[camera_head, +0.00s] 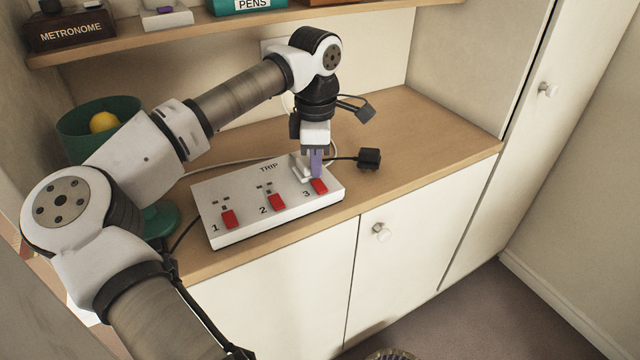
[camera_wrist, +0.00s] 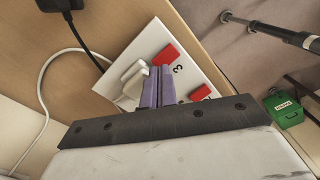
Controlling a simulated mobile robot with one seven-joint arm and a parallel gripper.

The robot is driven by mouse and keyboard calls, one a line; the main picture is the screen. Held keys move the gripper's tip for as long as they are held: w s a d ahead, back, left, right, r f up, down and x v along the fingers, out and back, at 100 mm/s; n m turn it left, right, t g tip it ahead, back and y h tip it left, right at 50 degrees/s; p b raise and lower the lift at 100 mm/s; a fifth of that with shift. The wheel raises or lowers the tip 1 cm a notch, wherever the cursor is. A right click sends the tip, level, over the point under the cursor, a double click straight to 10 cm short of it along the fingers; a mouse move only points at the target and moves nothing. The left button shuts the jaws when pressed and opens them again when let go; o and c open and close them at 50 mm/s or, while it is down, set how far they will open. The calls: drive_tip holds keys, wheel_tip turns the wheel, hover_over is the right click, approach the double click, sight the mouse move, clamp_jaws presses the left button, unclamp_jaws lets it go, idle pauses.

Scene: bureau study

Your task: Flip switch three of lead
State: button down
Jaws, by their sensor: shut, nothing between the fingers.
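The lead is a white block (camera_head: 250,222) on the wooden counter, with red switches numbered 1 to 3 and the word TRIP. Switch three (camera_head: 319,186) is at its right end; it also shows in the wrist view (camera_wrist: 166,55). My gripper (camera_head: 316,173) points down over that end, its purple fingers shut and empty. The fingertips (camera_wrist: 158,92) are close to switch three; I cannot tell if they touch it. A white plug (camera_wrist: 134,78) sits beside the fingers, in the outlet by switch three. Which way switch three is tipped is unclear.
Switch one (camera_head: 230,219) and switch two (camera_head: 277,202) lie to the left on the block. A black plug (camera_head: 369,158) lies on the counter to the right. A green bowl (camera_head: 80,150) holds a yellow ball (camera_head: 103,122). A shelf (camera_head: 160,42) runs above; the counter's right part is clear.

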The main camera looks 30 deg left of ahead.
sight(316, 181)
drive_tip(key=shift+f+b, duration=0.8)
drive_tip(key=shift+f, duration=0.25)
idle(0.4)
drive_tip(key=shift+r, duration=0.1)
drive_tip(key=shift+r+p, duration=2.4)
drive_tip(key=shift+r, duration=1.1)
